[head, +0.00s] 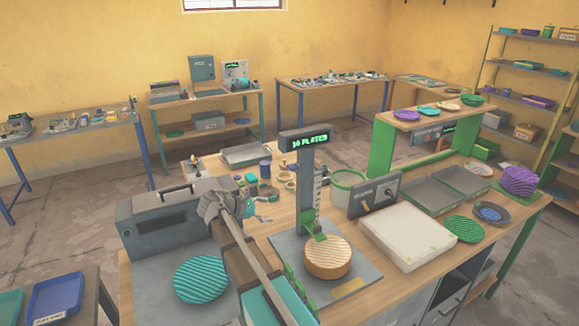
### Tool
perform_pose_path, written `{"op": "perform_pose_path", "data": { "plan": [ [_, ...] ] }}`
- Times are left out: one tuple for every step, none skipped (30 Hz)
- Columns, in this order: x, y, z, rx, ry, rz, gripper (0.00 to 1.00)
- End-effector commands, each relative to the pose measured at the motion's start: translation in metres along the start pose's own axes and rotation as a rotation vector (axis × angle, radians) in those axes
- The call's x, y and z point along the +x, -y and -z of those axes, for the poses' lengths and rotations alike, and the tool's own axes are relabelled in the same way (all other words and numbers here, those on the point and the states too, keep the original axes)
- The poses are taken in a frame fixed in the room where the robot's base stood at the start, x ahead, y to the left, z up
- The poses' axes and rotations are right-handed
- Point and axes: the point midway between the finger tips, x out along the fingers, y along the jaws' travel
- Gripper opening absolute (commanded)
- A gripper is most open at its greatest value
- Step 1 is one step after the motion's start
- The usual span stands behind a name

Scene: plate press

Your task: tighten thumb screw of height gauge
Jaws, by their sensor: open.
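The height gauge (308,190) is a dark upright post with a scale on its side and a lit green display on top. The display seems to read "10 PLATES". A green slider (318,238) sits low on the post, by a stack of tan ribbed plates (328,260) on the gauge's grey base (358,288). The thumb screw is too small to make out. My gripper (263,208) is open, left of the post and apart from it, at the end of my grey and brown arm. Its fingers are small and partly hard to separate from the clutter behind.
A grey press-like box (165,222) and a teal ribbed plate (201,279) are left of my arm. A small screen (375,194), a white box (407,236) and a pale green bucket (347,192) are right of the post. Small parts clutter the bench behind my gripper.

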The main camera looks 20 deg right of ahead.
Motion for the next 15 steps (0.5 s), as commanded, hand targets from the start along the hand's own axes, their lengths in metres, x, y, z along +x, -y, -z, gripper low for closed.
{"op": "perform_pose_path", "data": {
  "plan": [
    [-0.007, -0.021, -0.005, -0.058, 0.057, -0.025, 0.89],
    [-0.010, -0.029, -0.009, -0.096, 0.094, -0.039, 0.89],
    [-0.015, -0.040, -0.014, -0.143, 0.140, -0.055, 0.89],
    [-0.019, -0.047, -0.018, -0.176, 0.175, -0.065, 0.89],
    [-0.023, -0.054, -0.021, -0.206, 0.207, -0.074, 0.89],
    [-0.028, -0.062, -0.025, -0.245, 0.247, -0.083, 0.89],
    [-0.031, -0.068, -0.028, -0.270, 0.275, -0.088, 0.89],
    [-0.034, -0.073, -0.030, -0.292, 0.300, -0.092, 0.89],
    [-0.038, -0.078, -0.033, -0.318, 0.330, -0.095, 0.89],
    [-0.040, -0.082, -0.035, -0.336, 0.348, -0.097, 0.89],
    [-0.043, -0.085, -0.037, -0.350, 0.366, -0.098, 0.89],
    [-0.045, -0.088, -0.038, -0.365, 0.383, -0.099, 0.89],
    [-0.046, -0.089, -0.039, -0.375, 0.394, -0.100, 0.89],
    [-0.048, -0.090, -0.040, -0.383, 0.402, -0.100, 0.89],
    [-0.049, -0.092, -0.041, -0.389, 0.410, -0.100, 0.89]
  ]
}}
